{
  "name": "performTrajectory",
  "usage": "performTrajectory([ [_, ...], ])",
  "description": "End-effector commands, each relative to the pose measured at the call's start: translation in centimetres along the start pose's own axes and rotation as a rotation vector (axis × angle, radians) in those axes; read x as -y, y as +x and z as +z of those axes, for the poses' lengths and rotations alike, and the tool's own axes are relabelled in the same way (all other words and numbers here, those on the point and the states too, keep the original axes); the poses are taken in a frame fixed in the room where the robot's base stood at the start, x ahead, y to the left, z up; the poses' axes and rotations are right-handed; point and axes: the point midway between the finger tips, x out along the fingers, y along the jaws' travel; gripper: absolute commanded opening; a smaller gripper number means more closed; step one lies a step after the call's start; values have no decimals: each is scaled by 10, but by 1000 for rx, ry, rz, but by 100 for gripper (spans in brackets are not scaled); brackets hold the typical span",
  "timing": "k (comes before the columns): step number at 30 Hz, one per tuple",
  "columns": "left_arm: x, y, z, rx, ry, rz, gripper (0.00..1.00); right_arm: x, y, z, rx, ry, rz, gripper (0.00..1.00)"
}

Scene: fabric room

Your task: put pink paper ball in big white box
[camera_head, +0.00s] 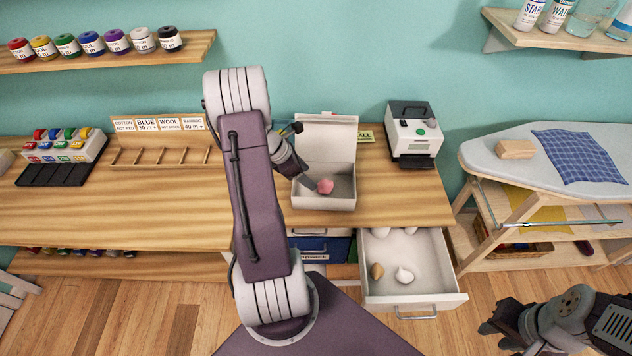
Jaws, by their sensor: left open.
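The pink paper ball (325,186) is inside the open white box (325,203), which stands on the wooden table with its lid raised at the back. My left arm comes across the picture from the front, and its gripper (308,182) reaches down into the left part of the box. The left gripper is open, with its visible fingertip close to the ball on the left; whether they touch is unclear. My right gripper (492,336) is low at the right, away from the box, and its jaw gap is not clear.
An open drawer (440,261) below the table holds several pale crumpled balls and a tan one. A white label printer (415,133) stands right of the box. A wooden rack (160,157) stands to the left. An ironing board (490,158) is at the right.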

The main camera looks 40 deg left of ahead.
Motion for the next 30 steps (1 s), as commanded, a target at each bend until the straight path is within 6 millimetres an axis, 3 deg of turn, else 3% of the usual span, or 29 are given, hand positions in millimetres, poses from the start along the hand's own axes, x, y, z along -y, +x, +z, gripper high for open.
performTrajectory([
  [3,-1,-20,1,2,-1,2,61,0,-3,0,0,0,0,31],
  [10,1,-28,2,-1,8,-2,61,0,-3,0,0,0,0,31],
  [13,24,-23,18,-42,181,-44,61,0,-3,0,0,0,0,31],
  [16,83,-16,46,-132,642,-150,61,0,-3,0,0,0,0,31],
  [18,131,-16,59,-189,1061,-242,61,0,-3,0,0,0,0,31],
  [22,204,-23,66,-239,1821,-396,61,0,-3,0,0,0,0,31],
  [24,230,-28,64,-241,2145,-458,61,0,-3,0,0,0,0,31],
  [27,249,-32,61,-233,2437,-508,61,0,-3,0,0,0,0,31],
  [30,255,-33,59,-229,2539,-527,61,0,-3,0,0,0,0,31],
])
